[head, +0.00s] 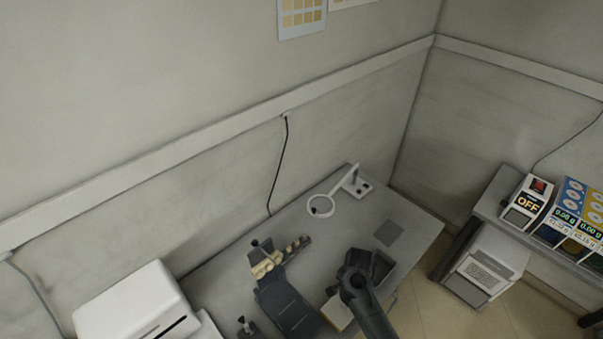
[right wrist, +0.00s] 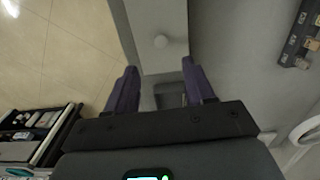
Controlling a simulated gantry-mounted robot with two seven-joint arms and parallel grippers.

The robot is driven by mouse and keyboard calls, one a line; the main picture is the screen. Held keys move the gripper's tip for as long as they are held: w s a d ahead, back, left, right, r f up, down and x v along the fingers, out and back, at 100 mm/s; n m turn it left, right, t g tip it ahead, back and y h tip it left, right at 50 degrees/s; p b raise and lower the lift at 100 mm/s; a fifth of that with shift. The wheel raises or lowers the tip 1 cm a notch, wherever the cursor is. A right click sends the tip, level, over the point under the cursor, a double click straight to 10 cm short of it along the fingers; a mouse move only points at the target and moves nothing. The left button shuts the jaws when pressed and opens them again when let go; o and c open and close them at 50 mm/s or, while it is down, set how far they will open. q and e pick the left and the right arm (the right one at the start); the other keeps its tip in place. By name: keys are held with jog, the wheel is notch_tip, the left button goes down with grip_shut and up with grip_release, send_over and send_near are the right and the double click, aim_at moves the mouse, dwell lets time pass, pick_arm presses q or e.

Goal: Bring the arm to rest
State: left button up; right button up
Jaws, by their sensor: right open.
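My right gripper (right wrist: 160,88) shows in the right wrist view with its two purple fingers spread apart and nothing between them. In the head view my dark right arm (head: 366,297) comes in from the bottom and hangs over the right part of the grey bench (head: 405,222). Its fingertips cannot be made out there. My left gripper is in neither view.
On the bench are a ring lamp (head: 321,206), a flat dark square (head: 388,233), a rack with pale pieces (head: 266,262) and a dark grooved block (head: 288,305). A white machine (head: 135,305) stands left. A side table (head: 492,196) holds an OFF-labelled box (head: 527,203). Floor lies between.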

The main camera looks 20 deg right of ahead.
jog(key=s+f+n+g+p, duration=0.2)
jog(key=s+n+p, duration=0.15)
jog(key=s, duration=1.65)
jog(key=a+r+n+t, duration=0.2)
jog(key=a+r+n, duration=0.2)
jog(key=r, duration=0.8)
jog(key=a+r+n+t+p, duration=0.1)
jog(key=a+r+n+t, duration=0.2)
jog(key=r+n, duration=0.4)
notch_tip(320, 180, up, 5)
jog(key=shift+s+a+f+n+t+p, duration=0.15)
jog(key=shift+s+a+n+t+p, duration=0.25)
jog(key=shift+a, duration=0.4)
